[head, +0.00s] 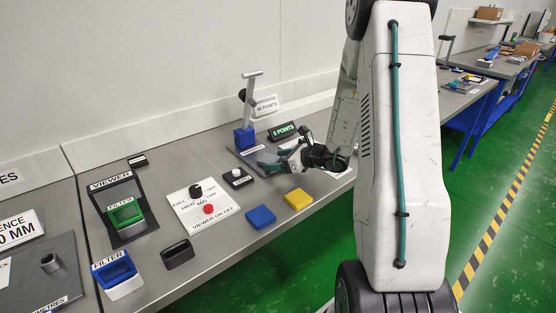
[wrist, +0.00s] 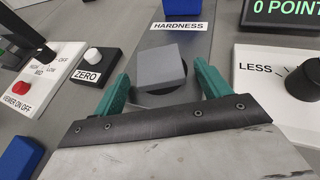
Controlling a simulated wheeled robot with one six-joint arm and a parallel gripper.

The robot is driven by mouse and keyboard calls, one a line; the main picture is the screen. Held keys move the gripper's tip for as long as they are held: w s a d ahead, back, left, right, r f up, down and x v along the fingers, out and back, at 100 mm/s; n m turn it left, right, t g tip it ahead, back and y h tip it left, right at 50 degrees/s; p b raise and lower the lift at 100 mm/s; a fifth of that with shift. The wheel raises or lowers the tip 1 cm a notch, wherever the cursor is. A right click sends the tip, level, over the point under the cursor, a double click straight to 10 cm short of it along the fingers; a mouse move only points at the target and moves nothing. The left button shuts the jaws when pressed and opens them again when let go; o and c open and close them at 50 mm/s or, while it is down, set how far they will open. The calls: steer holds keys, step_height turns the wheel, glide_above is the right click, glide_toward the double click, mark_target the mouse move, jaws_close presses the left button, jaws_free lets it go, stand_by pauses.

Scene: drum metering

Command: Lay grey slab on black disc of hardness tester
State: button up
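The grey slab (wrist: 161,67) shows in the wrist view between my gripper's two teal fingers (wrist: 163,76). It lies over the black disc (wrist: 163,99) of the hardness tester, whose near rim shows below it; it looks at rest on the disc. A small gap shows on each side between slab and fingers, so my gripper is open. In the head view my gripper (head: 278,162) is low over the tester's grey base (head: 247,153), in front of its blue head (head: 244,137). I cannot make out the slab clearly there.
A green-lit points display (head: 284,131) stands right of the tester. A ZERO button (head: 237,175) is to its left, and a LESS knob (wrist: 303,80) to its right. Blue (head: 260,216) and yellow (head: 298,199) blocks lie near the bench's front edge.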

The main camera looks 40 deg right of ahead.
steer(key=shift+r, duration=0.1)
steer(key=shift+s+d+r, duration=0.15)
steer(key=shift+s, duration=0.1)
steer(key=v, duration=1)
steer(key=shift+s+d, duration=0.1)
steer(key=shift+s, duration=0.1)
steer(key=shift+s+r, duration=0.25)
steer(key=s+a+r+n+g+y, duration=0.1)
steer(key=s+a+r+n+g, duration=0.3)
steer(key=a, duration=0.3)
steer(key=s+a+r+n+g+y, duration=0.1)
steer(key=a+r+n+g, duration=0.15)
steer(key=a+n, duration=0.5)
steer(key=s+a+r+n+g+y, duration=0.1)
steer(key=s+a+r+n+g, duration=0.15)
steer(key=a+r+n, duration=0.4)
steer(key=s+a+r+n+g+h, duration=0.1)
steer(key=s+a+n+h, duration=0.1)
steer(key=s+n+h, duration=0.2)
steer(key=s+a+r+n+h, duration=0.1)
steer(key=s+n+h, duration=0.3)
steer(key=s+n, duration=0.5)
steer(key=s, duration=0.3)
steer(key=shift+s+a+r+g+h, duration=0.15)
steer(key=shift+a+r+g+h, duration=0.15)
steer(key=shift+a+g, duration=0.1)
